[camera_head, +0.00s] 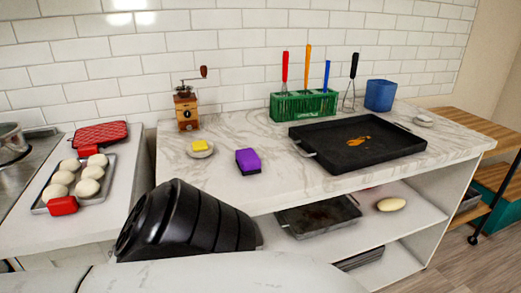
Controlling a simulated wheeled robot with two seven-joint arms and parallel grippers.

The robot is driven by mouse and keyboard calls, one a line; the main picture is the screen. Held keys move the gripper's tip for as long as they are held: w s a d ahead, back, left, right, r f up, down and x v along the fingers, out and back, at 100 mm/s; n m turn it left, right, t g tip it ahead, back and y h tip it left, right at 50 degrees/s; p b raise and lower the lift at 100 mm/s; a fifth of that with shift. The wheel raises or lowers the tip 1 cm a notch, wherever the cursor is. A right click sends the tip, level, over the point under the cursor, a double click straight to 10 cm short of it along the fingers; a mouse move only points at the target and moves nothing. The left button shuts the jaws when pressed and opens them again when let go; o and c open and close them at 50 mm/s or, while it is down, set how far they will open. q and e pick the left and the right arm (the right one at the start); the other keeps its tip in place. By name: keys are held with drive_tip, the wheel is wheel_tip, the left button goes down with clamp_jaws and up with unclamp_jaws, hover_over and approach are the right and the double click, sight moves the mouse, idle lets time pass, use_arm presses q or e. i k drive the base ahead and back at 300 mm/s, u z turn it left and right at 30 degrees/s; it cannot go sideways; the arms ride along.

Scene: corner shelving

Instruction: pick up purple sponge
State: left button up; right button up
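The purple sponge (248,160) lies on the marble counter (225,185), near its front edge and left of centre. It is a small block with a purple top and a dark lower layer. Nothing touches it. A black ribbed part of my arm stands in front of the counter, below and left of the sponge. No fingertips of either gripper show.
A small dish with a yellow sponge (200,147) and a wooden coffee grinder (186,107) stand left. A black tray (357,142), a green utensil rack (303,105) and a blue cup (380,95) stand right. Open shelves (330,232) lie below.

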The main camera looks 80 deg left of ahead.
sight(249, 162)
drive_tip(key=k, duration=0.15)
drive_tip(key=u, duration=1.3)
